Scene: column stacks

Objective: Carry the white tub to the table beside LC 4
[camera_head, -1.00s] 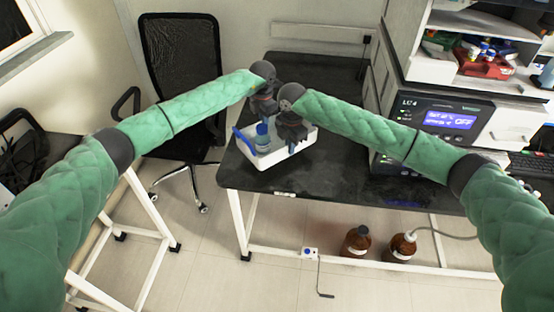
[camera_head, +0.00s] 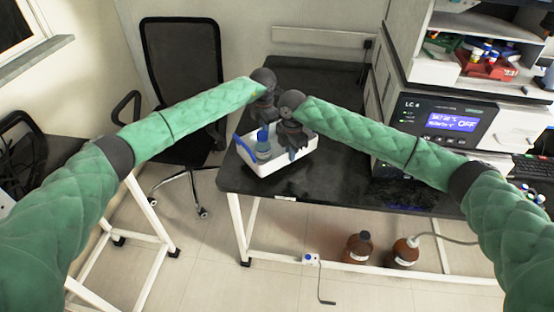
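The white tub (camera_head: 283,168) is at the left end of the black table, near its front left corner. It looks upright. I cannot tell whether it rests on the table or hangs just above it. A blue-capped bottle (camera_head: 262,146) and a blue handle-like piece (camera_head: 244,149) show in it. My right gripper (camera_head: 292,152) points down over the tub's inside, by its middle. Its finger gap is not clear. My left gripper (camera_head: 266,118) is at the tub's far side; its fingertips are hidden.
The black table (camera_head: 340,185) has bare top between the tub and the instrument. A black office chair (camera_head: 185,65) stands to the left. Two brown bottles (camera_head: 358,248) (camera_head: 402,252) stand below the table. A shelf unit (camera_head: 470,80) with a red box is above the instrument.

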